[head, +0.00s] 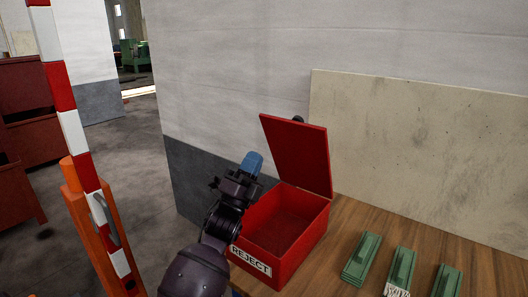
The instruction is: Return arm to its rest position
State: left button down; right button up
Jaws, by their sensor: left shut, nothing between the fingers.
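My left arm comes up from the bottom of the head view. Its dark gripper with blue fingertips (252,164) is shut and empty, pointing up and away beside the left side of the red box. The red box (305,236) is labelled REJECT and stands on the wooden table with its lid (298,155) raised. The visible part of its inside looks empty. The gripper and forearm cover part of the box's left edge. I cannot tell whether they touch it. My right gripper is out of view.
Several green parts (362,257) lie on the wooden table (340,222) right of the box. A pale board (420,150) leans against the wall behind. A red-and-white pole (75,135) and orange post (88,215) stand at left. Grey floor (140,180) lies open between post and wall.

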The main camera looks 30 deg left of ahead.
pick_arm(q)
jog(key=shift+s+a+f, duration=0.1)
jog(key=shift+s+f, duration=0.3)
jog(key=shift+s, duration=0.45)
jog(key=s+d+f+n+g+y, duration=0.1)
jog(key=s+f+n+g+y, duration=0.1)
jog(key=s+f+n+g, duration=0.3)
jog(key=s+f+n+g+y, duration=0.1)
jog(key=f+n+g, duration=0.3)
jog(key=f, duration=0.4)
jog(key=s+d+f+n+g+y, duration=0.1)
jog(key=s+f+n+g+y, duration=0.1)
jog(key=s+f+n+g, duration=0.3)
jog(key=s+d+f+n+g+h, duration=0.1)
jog(key=s+d+f+n+g, duration=0.15)
jog(key=s, duration=0.35)
jog(key=s+d+f+n+g, duration=0.1)
jog(key=s+f+g, duration=0.3)
jog(key=s, duration=0.2)
jog(key=s+d+f+n+g+h, duration=0.1)
jog(key=s+d+f+g, duration=0.15)
jog(key=s, duration=0.45)
jog(key=w+f+t, duration=0.7)
jog(key=f, duration=0.4)
jog(key=shift+w+a, duration=0.2)
jog(key=shift+w, duration=0.05)
jog(key=shift+f+m, duration=0.15)
jog(key=shift+m, duration=0.1)
